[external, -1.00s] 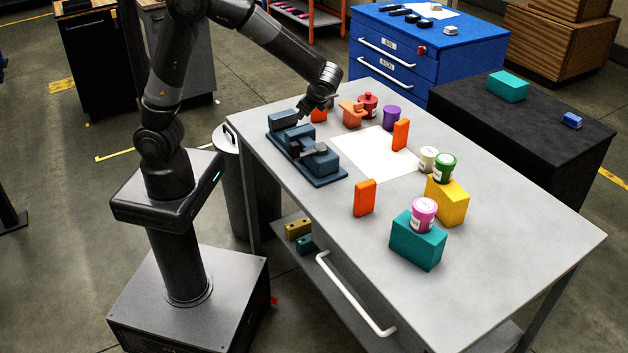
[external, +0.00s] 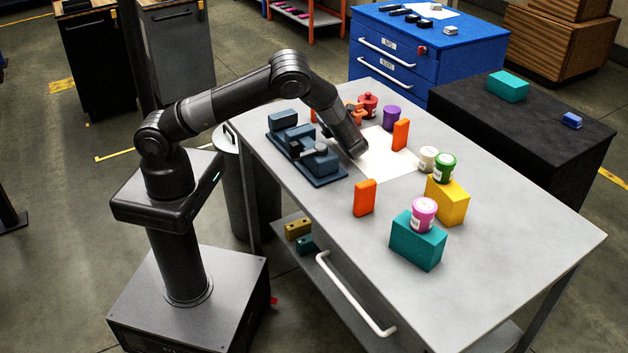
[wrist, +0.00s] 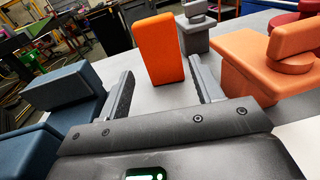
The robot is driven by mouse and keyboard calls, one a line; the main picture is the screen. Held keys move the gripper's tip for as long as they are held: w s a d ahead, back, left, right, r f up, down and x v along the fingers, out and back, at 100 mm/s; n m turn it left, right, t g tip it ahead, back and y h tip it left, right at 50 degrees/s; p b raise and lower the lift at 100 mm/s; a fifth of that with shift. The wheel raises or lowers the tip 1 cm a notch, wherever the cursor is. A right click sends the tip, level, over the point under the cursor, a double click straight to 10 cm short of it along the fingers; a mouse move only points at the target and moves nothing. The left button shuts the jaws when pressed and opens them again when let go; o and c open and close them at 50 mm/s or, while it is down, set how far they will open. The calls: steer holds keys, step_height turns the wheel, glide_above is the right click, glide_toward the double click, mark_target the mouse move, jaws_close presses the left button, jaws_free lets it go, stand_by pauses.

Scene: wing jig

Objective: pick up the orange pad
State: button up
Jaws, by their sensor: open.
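An orange pad (wrist: 160,50) stands upright on the table in the wrist view, framed between the two fingers of my gripper (wrist: 162,70). The gripper is open and low over the table. A gap shows on both sides of the pad, which looks to be at or just beyond the fingertips; I cannot tell exactly. In the external view only a sliver of this pad (external: 314,114) shows, left of my wrist. Two more orange pads stand on the table, one at the front (external: 364,198) and one right of the white sheet (external: 401,134). The fingers are hidden there.
A dark blue fixture (wrist: 70,88) is close on the left and a salmon clamp-like block (wrist: 262,68) on the right. A grey block (wrist: 194,32) stands behind the pad. Purple (external: 392,117) and red containers stand farther back. The table's right end is clear.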

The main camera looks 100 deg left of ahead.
steer(key=x, duration=1.1)
steer(key=shift+f, duration=0.1)
steer(key=shift+c, duration=0.2)
steer(key=c, duration=0.6)
